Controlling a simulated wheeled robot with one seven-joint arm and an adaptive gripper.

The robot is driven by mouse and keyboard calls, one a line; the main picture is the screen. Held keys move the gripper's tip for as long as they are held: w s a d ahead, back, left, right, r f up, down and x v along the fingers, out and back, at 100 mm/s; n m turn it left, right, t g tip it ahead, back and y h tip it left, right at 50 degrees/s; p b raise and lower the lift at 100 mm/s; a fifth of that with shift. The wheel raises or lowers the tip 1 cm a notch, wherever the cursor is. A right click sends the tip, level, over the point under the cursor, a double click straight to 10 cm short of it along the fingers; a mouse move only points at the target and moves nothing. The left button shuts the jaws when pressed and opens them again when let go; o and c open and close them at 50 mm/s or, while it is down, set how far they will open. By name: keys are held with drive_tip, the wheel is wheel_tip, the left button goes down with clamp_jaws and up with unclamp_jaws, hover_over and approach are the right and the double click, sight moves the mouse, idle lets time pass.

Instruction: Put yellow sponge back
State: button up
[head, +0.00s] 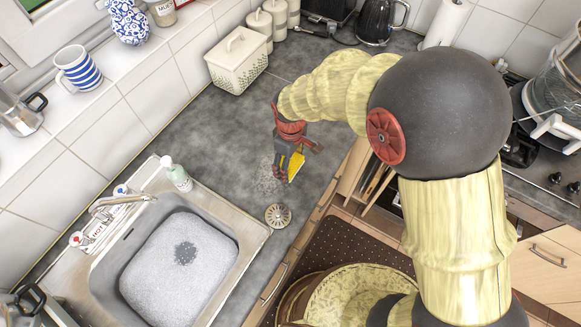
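The yellow sponge (296,167) shows as a small yellow patch at the lower right side of my gripper (287,174), over the grey worktop (222,140). My gripper is dark with red parts and points down near the worktop. It overlaps the sponge in the head view and hides part of it. I cannot tell whether the fingers are closed on the sponge or only beside it, or whether the sponge touches the worktop. A pale speckled patch lies on the worktop just left of the gripper.
A steel sink (256,243) full of suds is at the lower left. A green-white bottle (180,178) stands at its corner. A round metal strainer (278,215) lies between sink and gripper. A cream bread bin (238,62) and canisters (261,26) stand behind.

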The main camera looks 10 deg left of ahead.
sight(290, 168)
drive_tip(key=shift+w+f, duration=0.1)
drive_tip(key=shift+f, duration=1.55)
drive_tip(key=shift+f+b, duration=0.1)
drive_tip(key=shift+b, duration=0.25)
drive_tip(key=o, duration=1)
drive_tip(key=shift+c, duration=0.2)
drive_tip(key=shift+o, duration=0.4)
